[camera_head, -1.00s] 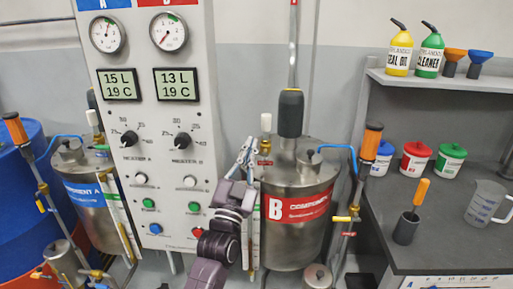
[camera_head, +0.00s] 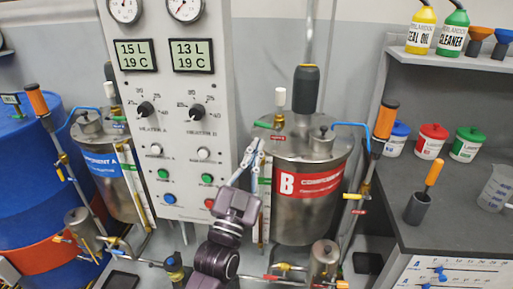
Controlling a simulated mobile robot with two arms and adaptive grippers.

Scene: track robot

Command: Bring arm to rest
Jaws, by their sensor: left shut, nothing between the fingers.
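My left gripper (camera_head: 249,164) is in the middle of the head view, its fingers pointing up. It is shut with nothing between the fingers. It is in front of the gap between the white control panel (camera_head: 178,95) and the steel tank with the red B label (camera_head: 309,184). The dark arm comes up from the bottom edge behind it. I cannot tell whether the fingertips touch the tank's sight gauge. My right gripper is not in view.
A steel tank with a blue label (camera_head: 103,167) and a blue drum (camera_head: 35,180) stand at the left. Orange-handled pipework (camera_head: 385,120) rises beside tank B. A dark workbench (camera_head: 400,225) stands at the right, holding a measuring jug (camera_head: 496,188) and several lidded tubs.

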